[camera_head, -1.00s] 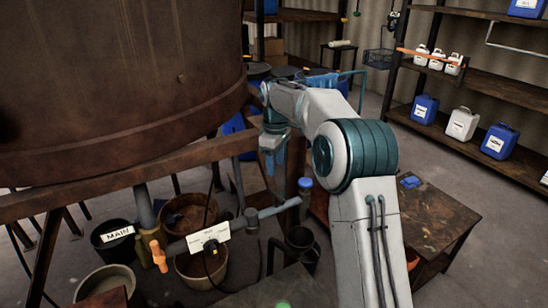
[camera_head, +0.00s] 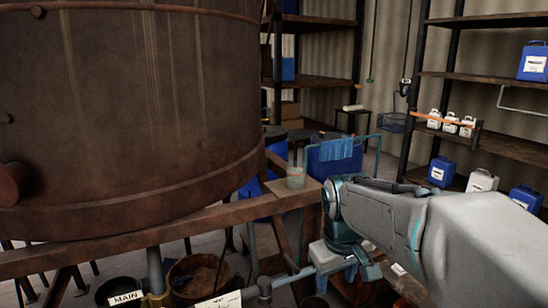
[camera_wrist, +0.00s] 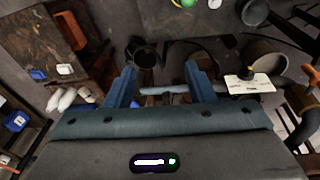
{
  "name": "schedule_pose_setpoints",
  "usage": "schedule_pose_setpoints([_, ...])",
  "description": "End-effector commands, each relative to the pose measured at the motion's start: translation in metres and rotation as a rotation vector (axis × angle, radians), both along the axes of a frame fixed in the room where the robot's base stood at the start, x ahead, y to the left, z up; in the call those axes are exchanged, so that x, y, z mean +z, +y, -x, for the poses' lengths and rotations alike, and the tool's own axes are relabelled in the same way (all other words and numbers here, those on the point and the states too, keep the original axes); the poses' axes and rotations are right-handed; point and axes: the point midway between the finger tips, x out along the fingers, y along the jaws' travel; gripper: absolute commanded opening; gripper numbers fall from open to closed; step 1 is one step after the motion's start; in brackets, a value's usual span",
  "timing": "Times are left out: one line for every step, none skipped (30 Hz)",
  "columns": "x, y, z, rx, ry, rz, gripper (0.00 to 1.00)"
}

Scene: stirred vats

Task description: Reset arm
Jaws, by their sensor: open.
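My arm reaches in from the right edge of the head view. My gripper (camera_head: 335,265) hangs at its end, low in the picture and right of the big rusty vat (camera_head: 130,110). In the wrist view my gripper (camera_wrist: 161,78) shows two blue fingers spread apart with nothing held between them. Beyond the fingers a horizontal grey pipe (camera_wrist: 170,90) and a dark jug (camera_wrist: 143,52) show below. I cannot tell how far they are from the fingertips.
A wooden beam (camera_head: 180,222) runs under the vat. A small glass jar (camera_head: 296,177) stands at its end, close to my arm. A blue drum (camera_head: 330,160) with a cloth is behind. Shelves (camera_head: 490,80) with canisters stand right. A brown bucket (camera_head: 196,277) sits below.

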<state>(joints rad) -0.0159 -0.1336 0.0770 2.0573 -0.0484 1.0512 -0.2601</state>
Motion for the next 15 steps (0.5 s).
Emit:
schedule_pose_setpoints([-0.003, -0.005, 0.018, -0.043, -0.013, -0.01, 0.49])
schedule_pose_setpoints([-0.005, -0.007, 0.027, -0.068, -0.019, -0.015, 0.49])
schedule_pose_setpoints([-0.009, -0.01, 0.039, -0.101, -0.027, -0.023, 0.49])
schedule_pose_setpoints([-0.012, -0.012, 0.048, -0.127, -0.034, -0.032, 0.49])
schedule_pose_setpoints([-0.015, -0.014, 0.057, -0.152, -0.041, -0.038, 0.49])
schedule_pose_setpoints([-0.019, -0.016, 0.068, -0.185, -0.049, -0.049, 0.49])
schedule_pose_setpoints([-0.023, -0.018, 0.076, -0.209, -0.056, -0.057, 0.49])
schedule_pose_setpoints([-0.026, -0.019, 0.084, -0.231, -0.06, -0.065, 0.49])
schedule_pose_setpoints([-0.031, -0.02, 0.093, -0.259, -0.067, -0.074, 0.49])
schedule_pose_setpoints([-0.034, -0.021, 0.1, -0.278, -0.071, -0.081, 0.49])
schedule_pose_setpoints([-0.037, -0.022, 0.105, -0.296, -0.076, -0.088, 0.49])
schedule_pose_setpoints([-0.041, -0.023, 0.112, -0.316, -0.079, -0.095, 0.49])
schedule_pose_setpoints([-0.044, -0.024, 0.116, -0.329, -0.082, -0.1, 0.49])
schedule_pose_setpoints([-0.046, -0.024, 0.12, -0.339, -0.085, -0.104, 0.49])
schedule_pose_setpoints([-0.048, -0.025, 0.123, -0.352, -0.087, -0.109, 0.49])
